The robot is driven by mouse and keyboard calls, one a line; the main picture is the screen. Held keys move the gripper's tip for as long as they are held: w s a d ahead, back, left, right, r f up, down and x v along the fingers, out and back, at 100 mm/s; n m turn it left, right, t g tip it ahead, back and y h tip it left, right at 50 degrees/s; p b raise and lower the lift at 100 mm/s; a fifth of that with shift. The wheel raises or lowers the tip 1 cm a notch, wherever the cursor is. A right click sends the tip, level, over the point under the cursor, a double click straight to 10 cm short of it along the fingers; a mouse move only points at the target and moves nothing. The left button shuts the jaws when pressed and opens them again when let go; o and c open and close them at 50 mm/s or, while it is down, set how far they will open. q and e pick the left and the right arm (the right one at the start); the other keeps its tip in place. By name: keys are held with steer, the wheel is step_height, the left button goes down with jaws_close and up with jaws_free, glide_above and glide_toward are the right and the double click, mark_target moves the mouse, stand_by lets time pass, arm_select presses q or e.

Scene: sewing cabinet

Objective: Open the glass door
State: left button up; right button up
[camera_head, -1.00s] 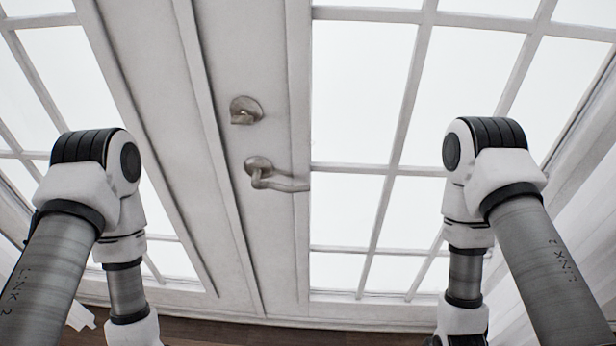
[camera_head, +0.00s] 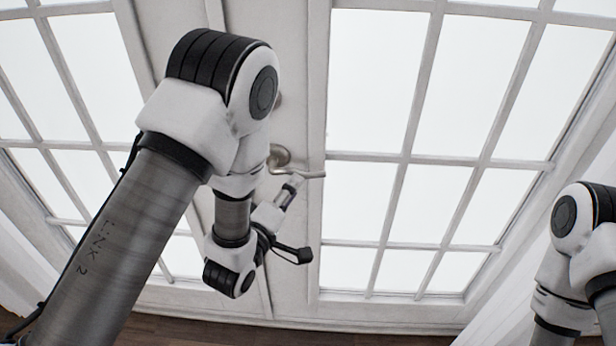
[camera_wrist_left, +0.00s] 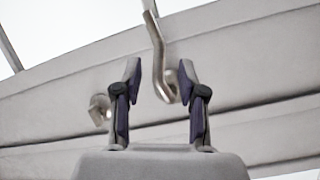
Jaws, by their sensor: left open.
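The white-framed glass door (camera_head: 408,160) stands upright before me and looks shut. Its metal lever handle (camera_head: 310,174) sticks out to the right from a round plate (camera_head: 280,157). My left gripper (camera_head: 292,184) is at the handle, just below it in the head view. In the left wrist view, the left gripper (camera_wrist_left: 160,66) is open, and the handle (camera_wrist_left: 158,55) shows in the gap between its two fingers. I cannot tell whether the fingers touch it. My right gripper is out of view.
A metal lock knob (camera_wrist_left: 100,110) shows left of the fingers in the left wrist view; my left arm mostly hides it in the head view. White curtains (camera_head: 510,300) hang at the right. A strip of brown wooden floor (camera_head: 200,333) shows below the door.

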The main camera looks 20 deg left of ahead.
mark_target(303, 176)
arm_select(q)
steer(key=w, duration=0.2)
steer(key=w+d, duration=0.1)
steer(key=w, duration=0.2)
steer(key=shift+w+p, duration=0.35)
steer(key=shift+r, duration=0.1)
jaws_close()
steer(key=shift+s+a+f+m+g+y, duration=0.1)
steer(key=shift+a+f+m+g+y, duration=0.25)
steer(key=shift+f+m, duration=0.55)
steer(key=shift+s+a+f+m+g+y, duration=0.1)
steer(key=shift+f+m+g+y, duration=0.3)
steer(key=shift+m, duration=0.75)
steer(key=shift+a+f+m+g+y, duration=0.2)
steer(key=shift+f+m+g, duration=0.25)
steer(key=shift+f+m, duration=0.5)
steer(key=shift+a+r, duration=0.1)
steer(key=shift+r, duration=0.05)
